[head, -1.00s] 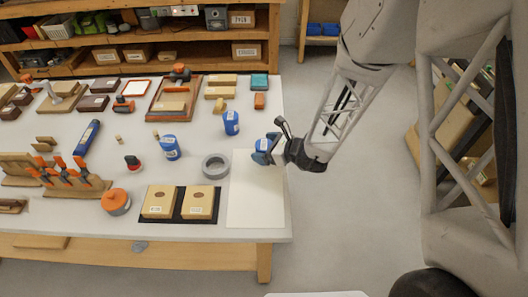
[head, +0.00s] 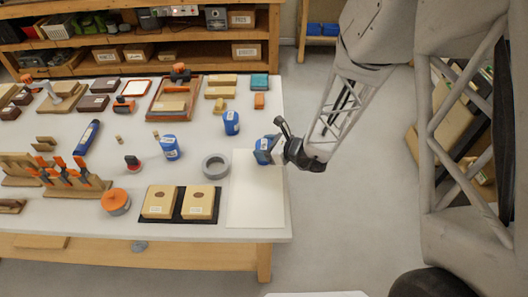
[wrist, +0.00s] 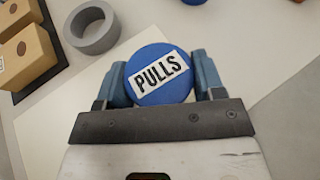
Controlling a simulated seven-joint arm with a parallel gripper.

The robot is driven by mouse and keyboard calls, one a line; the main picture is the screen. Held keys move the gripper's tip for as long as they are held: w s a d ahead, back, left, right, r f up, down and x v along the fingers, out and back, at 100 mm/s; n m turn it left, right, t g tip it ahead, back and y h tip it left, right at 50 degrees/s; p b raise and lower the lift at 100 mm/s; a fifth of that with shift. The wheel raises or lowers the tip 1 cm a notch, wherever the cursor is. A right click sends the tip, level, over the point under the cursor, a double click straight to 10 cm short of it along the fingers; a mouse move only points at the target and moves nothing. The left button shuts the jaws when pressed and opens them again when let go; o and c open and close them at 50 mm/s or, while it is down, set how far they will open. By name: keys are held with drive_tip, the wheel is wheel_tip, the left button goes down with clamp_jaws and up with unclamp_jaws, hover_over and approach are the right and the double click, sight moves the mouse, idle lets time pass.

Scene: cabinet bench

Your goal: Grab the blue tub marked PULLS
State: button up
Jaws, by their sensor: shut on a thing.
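The blue tub marked PULLS (wrist: 158,88) sits between the two fingers of my gripper (wrist: 160,85) in the wrist view, its round lid and white label facing the camera. The fingers press on it from both sides. In the head view the tub (head: 263,146) is at the top of the white sheet near the table's right edge, partly hidden by my gripper (head: 268,150). Whether its base touches the sheet is hard to tell. Two other blue tubs stand to the left, one nearer (head: 169,148) and one farther back (head: 231,123); their lid labels are not readable.
A grey ring (head: 215,166) lies left of the white sheet (head: 256,205). Two tan boxes on a black mat (head: 180,218) and an orange-topped round container (head: 115,201) are nearer the front. Clamps and blocks crowd the left. The sheet's front part is clear.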

drive_tip(key=shift+r, duration=0.2)
drive_tip(key=shift+r, duration=0.9)
drive_tip(key=shift+s+d+r, duration=0.15)
drive_tip(key=shift+s+r, duration=0.2)
drive_tip(key=shift+r, duration=0.4)
drive_tip(key=s+d+r, duration=0.1)
drive_tip(key=s+d, duration=0.3)
drive_tip(key=s, duration=1)
drive_tip(key=shift+s+d+r, duration=0.15)
drive_tip(key=shift+s+d, duration=0.05)
drive_tip(key=shift+s, duration=0.1)
